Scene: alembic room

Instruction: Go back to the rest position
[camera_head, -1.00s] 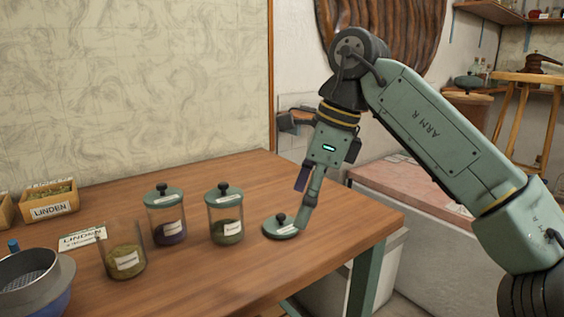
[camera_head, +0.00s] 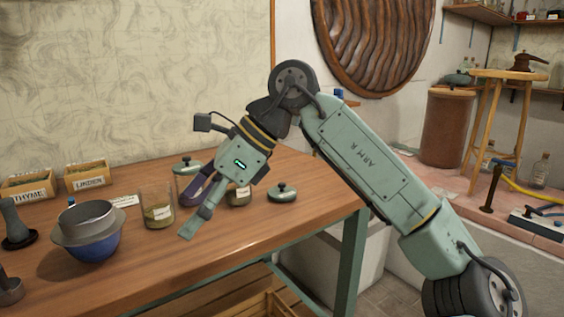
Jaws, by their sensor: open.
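My gripper (camera_head: 196,211) is open and empty above the front part of the wooden table (camera_head: 310,180). Its fingers point down and left, in front of the jars. A loose green lid (camera_head: 283,195) with a black knob lies on the table to the right of my gripper. An open glass jar (camera_head: 157,212) with greenish contents stands just left of my fingers. A lidded jar (camera_head: 187,166) is partly hidden behind my gripper. Another jar (camera_head: 239,196) is mostly hidden by my wrist.
A blue bowl with a metal sieve (camera_head: 90,238) stands at the left. Wooden boxes marked THYME (camera_head: 31,193) and LINDEN (camera_head: 88,181) sit at the back left. A stool (camera_head: 508,76) and a brick ledge (camera_head: 455,185) are on the right. The table's right end is clear.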

